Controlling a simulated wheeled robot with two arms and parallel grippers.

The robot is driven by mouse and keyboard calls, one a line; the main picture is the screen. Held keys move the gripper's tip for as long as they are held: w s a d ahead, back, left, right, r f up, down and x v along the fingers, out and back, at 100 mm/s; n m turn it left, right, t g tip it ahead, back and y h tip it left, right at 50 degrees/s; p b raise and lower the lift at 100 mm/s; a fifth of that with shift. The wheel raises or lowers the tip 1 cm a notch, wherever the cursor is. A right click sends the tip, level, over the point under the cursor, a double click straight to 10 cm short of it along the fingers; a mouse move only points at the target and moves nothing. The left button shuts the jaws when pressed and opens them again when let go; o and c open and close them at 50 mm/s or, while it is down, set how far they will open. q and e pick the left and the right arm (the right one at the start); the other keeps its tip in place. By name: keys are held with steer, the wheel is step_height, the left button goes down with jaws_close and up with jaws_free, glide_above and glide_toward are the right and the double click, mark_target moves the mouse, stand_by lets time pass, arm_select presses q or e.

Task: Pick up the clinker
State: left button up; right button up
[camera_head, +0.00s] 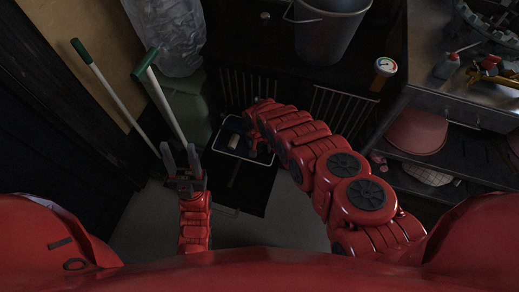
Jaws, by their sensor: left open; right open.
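A small pale object (234,142), which may be the clinker, lies in a dark shallow tray with a light rim (226,151), low down near the middle of the view. It is too small to make out its shape clearly. My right arm reaches in from the right, and its gripper (257,148) is just right of the pale object, over the tray's right part. The fingers are dark and partly hidden by the arm. My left gripper (181,156) is open and empty, pointing away from me, left of the tray and apart from it.
Two green-ended poles (163,103) lean at the left, close to my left gripper. A grey bucket (325,30) stands on a dark surface behind. A workbench (465,115) with tools is at the right, a red bowl (417,132) on its shelf. Grey floor (225,232) shows below.

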mark_target(258, 148)
jaws_close()
stand_by(0.4)
steer(key=shift+r, duration=0.1)
steer(key=shift+a+r+p, duration=0.25)
steer(key=shift+r+p, duration=0.1)
steer(key=shift+r, duration=0.5)
step_height(258, 148, up, 5)
steer(key=shift+r+p, duration=0.15)
steer(key=shift+p, duration=0.6)
steer(key=s+a, duration=0.3)
steer(key=a, duration=0.6)
steer(key=s+a, duration=0.4)
steer(key=a, duration=0.5)
steer(key=shift+s, duration=0.15)
